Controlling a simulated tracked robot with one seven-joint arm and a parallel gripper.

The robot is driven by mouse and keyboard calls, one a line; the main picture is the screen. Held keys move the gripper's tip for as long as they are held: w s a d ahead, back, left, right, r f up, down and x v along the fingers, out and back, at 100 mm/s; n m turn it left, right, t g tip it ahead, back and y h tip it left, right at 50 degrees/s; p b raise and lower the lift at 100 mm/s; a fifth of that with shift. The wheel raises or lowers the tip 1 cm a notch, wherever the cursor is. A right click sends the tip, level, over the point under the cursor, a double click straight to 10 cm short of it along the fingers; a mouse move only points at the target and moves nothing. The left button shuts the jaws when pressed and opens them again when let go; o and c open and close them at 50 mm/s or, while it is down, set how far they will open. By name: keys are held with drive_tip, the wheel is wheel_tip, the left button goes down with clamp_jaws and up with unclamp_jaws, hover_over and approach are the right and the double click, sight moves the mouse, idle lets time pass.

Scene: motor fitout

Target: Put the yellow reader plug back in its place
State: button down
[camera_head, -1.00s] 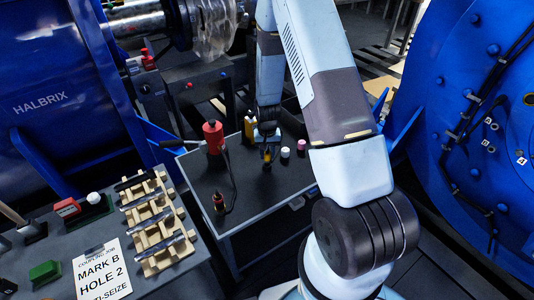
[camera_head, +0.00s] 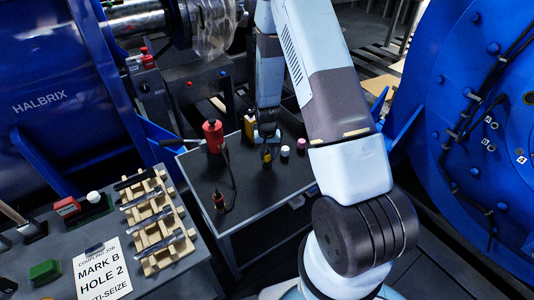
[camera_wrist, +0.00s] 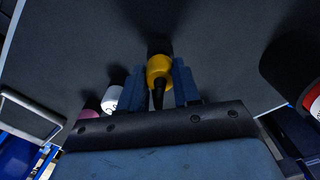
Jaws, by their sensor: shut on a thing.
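The yellow reader plug (camera_wrist: 159,68) is between the two fingers of my gripper (camera_wrist: 160,86) in the wrist view. It has a rounded yellow body and a dark tapered end towards the camera. The fingers are shut on it from both sides. Whether the plug touches the cart top is hard to tell. The plug's place cannot be made out with certainty.
A white-capped pot (camera_head: 285,151) and a pink-capped pot (camera_head: 301,144) stand close right of my gripper. A yellow bottle (camera_head: 250,126) stands behind it. A red cylinder (camera_head: 213,137) and a dark cable tool (camera_head: 219,201) are to the left.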

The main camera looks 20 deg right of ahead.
sight(267, 154)
drive_tip(key=shift+f, duration=0.85)
drive_tip(key=c, duration=0.7)
unclamp_jaws()
wheel_tip(267, 154, up, 14)
drive_tip(key=shift+f, duration=0.2)
idle(0.3)
